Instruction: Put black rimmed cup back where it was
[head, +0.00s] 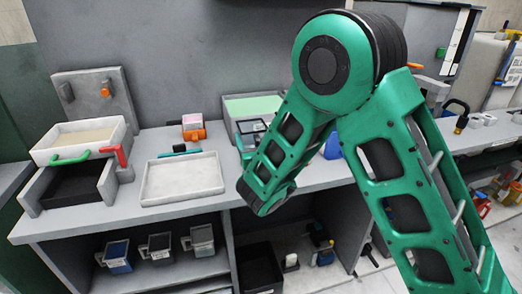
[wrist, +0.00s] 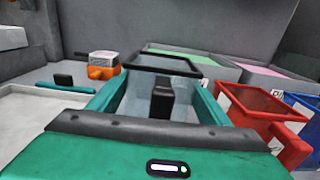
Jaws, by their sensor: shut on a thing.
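The black rimmed cup (wrist: 160,64) has a pale grey body and a dark handle (wrist: 163,98) facing the wrist camera. My gripper (wrist: 158,88) is shut on it, with one teal finger on each side. In the head view a dark-rimmed piece of the cup (head: 252,126) shows beside my arm, above the bench. The rest of the cup and my gripper are mostly hidden there by the arm. I cannot tell whether the cup's base touches the bench.
A red cup (wrist: 268,104) and a blue cup (wrist: 306,106) stand close on the right. Behind is a green-topped bin (head: 250,105). A white tray (head: 182,180) and an orange item (head: 193,130) are left. Several mugs (head: 158,248) stand on the shelf below.

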